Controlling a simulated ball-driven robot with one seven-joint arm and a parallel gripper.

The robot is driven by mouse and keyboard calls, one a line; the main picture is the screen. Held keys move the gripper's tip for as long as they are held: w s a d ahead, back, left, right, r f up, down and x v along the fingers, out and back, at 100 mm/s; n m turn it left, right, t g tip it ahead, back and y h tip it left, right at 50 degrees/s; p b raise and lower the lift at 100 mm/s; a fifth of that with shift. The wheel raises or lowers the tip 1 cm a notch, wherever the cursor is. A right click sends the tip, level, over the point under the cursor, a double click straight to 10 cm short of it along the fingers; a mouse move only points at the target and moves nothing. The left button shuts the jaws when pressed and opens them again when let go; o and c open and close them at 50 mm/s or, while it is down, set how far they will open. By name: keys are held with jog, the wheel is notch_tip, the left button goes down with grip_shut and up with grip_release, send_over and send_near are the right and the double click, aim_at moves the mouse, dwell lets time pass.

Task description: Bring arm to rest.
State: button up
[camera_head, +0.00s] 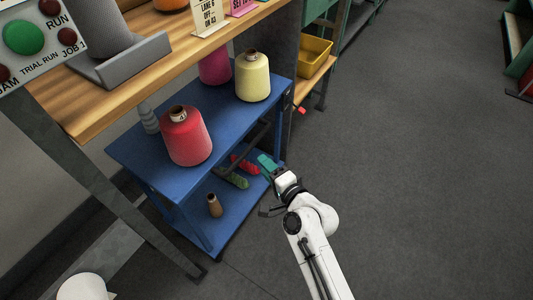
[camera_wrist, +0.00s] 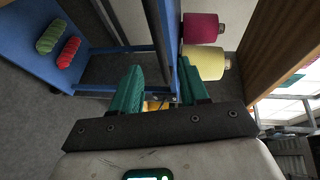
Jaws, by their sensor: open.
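My gripper (camera_head: 268,166) is on the white arm at the right front edge of a blue two-shelf cart. In the wrist view its two green fingers (camera_wrist: 158,90) stand apart with no thing held between them. A blue cart post shows just beyond and between the fingers. In the head view the finger tips are small and partly hidden by the wrist.
The blue cart (camera_head: 135,152) bears red (camera_head: 186,140), yellow (camera_head: 252,78) and magenta (camera_head: 215,68) yarn cones on top. Red and green yarn bundles (camera_head: 234,178) and a brown cone (camera_head: 215,206) are on its lower shelf. A wooden table (camera_head: 110,112) stands behind. Grey floor (camera_head: 430,170) at right is clear.

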jog(key=s+d+r+n+g+h+p, duration=0.1)
jog(key=s+d+n+g+h+p, duration=0.1)
jog(key=s+d, duration=0.6)
jog(key=s+d+r+n+g+h+p, duration=0.2)
jog(key=s+d+n+g, duration=0.3)
jog(key=s, duration=1.1)
jog(key=s+d+r+n+g+h+p, duration=0.1)
jog(key=s+d+n+g+h+p, duration=0.2)
jog(key=s+d, duration=0.8)
jog(key=s+g+h+p, duration=0.1)
jog(key=g, duration=0.1)
jog(key=shift+s+d+r+g, duration=0.2)
jog(key=shift+d+r+g, duration=0.1)
jog(key=shift+g, duration=0.1)
jog(key=shift+f, duration=0.1)
